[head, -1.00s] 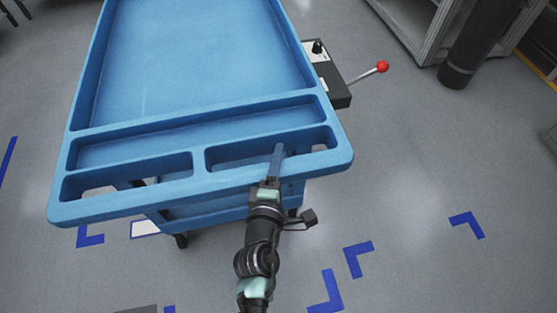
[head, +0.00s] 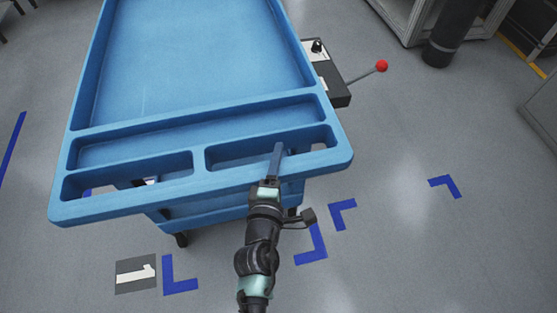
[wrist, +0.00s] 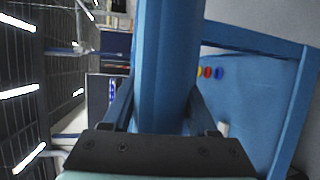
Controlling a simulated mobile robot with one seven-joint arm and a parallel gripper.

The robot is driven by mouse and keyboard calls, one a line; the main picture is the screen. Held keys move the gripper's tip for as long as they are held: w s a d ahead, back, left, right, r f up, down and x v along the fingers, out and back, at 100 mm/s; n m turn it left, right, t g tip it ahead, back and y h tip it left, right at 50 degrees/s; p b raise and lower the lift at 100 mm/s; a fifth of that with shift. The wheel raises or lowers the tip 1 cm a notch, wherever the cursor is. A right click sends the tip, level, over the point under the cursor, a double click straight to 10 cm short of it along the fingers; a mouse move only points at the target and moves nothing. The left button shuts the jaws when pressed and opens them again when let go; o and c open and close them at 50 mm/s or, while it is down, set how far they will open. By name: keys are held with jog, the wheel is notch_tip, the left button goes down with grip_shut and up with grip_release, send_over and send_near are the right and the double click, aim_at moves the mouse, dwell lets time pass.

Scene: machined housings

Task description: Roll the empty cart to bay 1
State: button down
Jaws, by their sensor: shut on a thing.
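The blue cart (head: 205,184) fills the upper left of the head view. Its large top tray (head: 200,60) and the narrower compartments at its near end look empty; the lower shelves are mostly hidden. My gripper (head: 276,160) is shut on the near-end rim of the cart. In the wrist view the blue rim bar (wrist: 168,70) runs between the two fingers of my gripper (wrist: 165,115). A dark floor plate marked 1 (head: 136,274) lies at the lower left, beside a blue corner mark (head: 178,276).
More blue corner marks (head: 312,246) lie right of my gripper, and another (head: 445,186) farther right. A black box with a red-knobbed lever (head: 362,75) sticks out from the cart's right side. A dark cylinder (head: 452,38) stands by a grey frame at upper right.

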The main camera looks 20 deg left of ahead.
jog(key=shift+s+d, duration=0.2)
jog(key=shift+s, duration=0.15)
jog(key=shift+c, duration=1)
grip_release()
jog(key=b+v, duration=0.1)
jog(key=v, duration=1.2)
jog(key=shift+w, duration=0.1)
